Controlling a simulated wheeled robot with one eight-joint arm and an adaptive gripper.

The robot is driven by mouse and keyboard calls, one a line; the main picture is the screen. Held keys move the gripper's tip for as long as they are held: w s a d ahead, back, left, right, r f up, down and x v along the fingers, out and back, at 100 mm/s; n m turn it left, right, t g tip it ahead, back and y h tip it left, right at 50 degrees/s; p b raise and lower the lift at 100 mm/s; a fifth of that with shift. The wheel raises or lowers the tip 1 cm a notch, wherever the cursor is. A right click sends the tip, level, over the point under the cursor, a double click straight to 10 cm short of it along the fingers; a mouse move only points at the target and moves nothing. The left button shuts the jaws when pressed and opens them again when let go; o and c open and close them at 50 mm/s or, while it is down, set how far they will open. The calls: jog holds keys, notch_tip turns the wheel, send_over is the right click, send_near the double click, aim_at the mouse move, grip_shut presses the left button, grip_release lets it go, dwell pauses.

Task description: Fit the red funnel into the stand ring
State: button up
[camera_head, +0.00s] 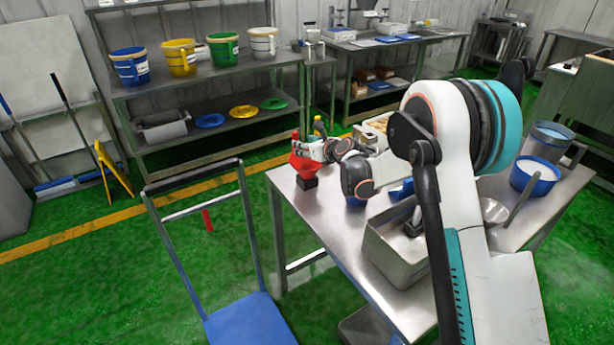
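The red funnel (303,162) is at the far left corner of the steel table, at the end of my arm. A small black block (308,183) shows directly under it; I cannot tell whether they touch. My gripper (303,147) is at the upper part of the red funnel, overlapping it in view. Its fingers are too small to tell whether they are closed on it. A stand ring cannot be made out clearly; it may be hidden by the funnel or my arm.
The steel table (335,225) carries a metal tub (392,262), a blue bucket (535,178) and a metal bowl (494,211). A blue cart (245,322) with an upright handle stands left of the table. Shelving (215,75) with colored buckets stands behind.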

jog(key=b+x, duration=0.1)
jog(key=x, duration=0.1)
jog(key=b+x, duration=0.1)
jog(key=x, duration=0.2)
jog(key=shift+a, duration=0.5)
jog(key=shift+w+a+b, duration=0.3)
jog(key=shift+w, duration=0.25)
grip_shut()
